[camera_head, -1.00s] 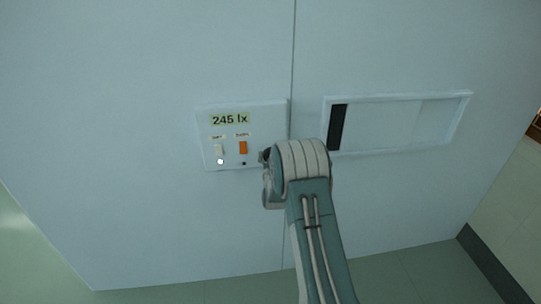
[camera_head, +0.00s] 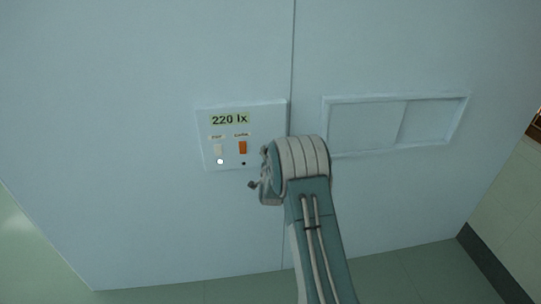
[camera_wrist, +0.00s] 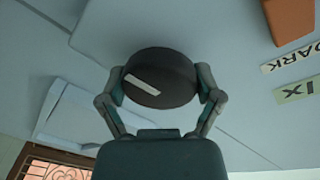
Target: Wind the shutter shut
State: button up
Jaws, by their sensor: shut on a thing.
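The shutter (camera_head: 366,126) is a framed sliding panel on the pale wall at the right in the head view. Its opening is covered by two pale panels and no dark gap shows. In the wrist view a round black knob (camera_wrist: 160,78) with a white stripe sits between the fingers of my gripper (camera_wrist: 162,84), which is shut on it. In the head view my arm hides the knob, and part of my gripper (camera_head: 258,185) shows at the wrist's left side.
A control plate (camera_head: 207,140) left of my wrist has a display (camera_head: 230,119) reading 220 lx. Below it are a pale switch (camera_head: 218,149), an orange switch (camera_head: 243,148) and a lit white lamp (camera_head: 220,161). The wall around is flat and clear.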

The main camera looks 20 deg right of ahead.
jog(key=shift+s+a+f+m, duration=0.1)
jog(key=shift+f+m, duration=0.2)
jog(key=shift+f, duration=0.15)
jog(key=o, duration=0.9)
jog(key=shift+r, duration=0.25)
jog(key=v, duration=1.1)
jog(key=shift+s+a, duration=0.2)
jog(key=shift+s, duration=0.15)
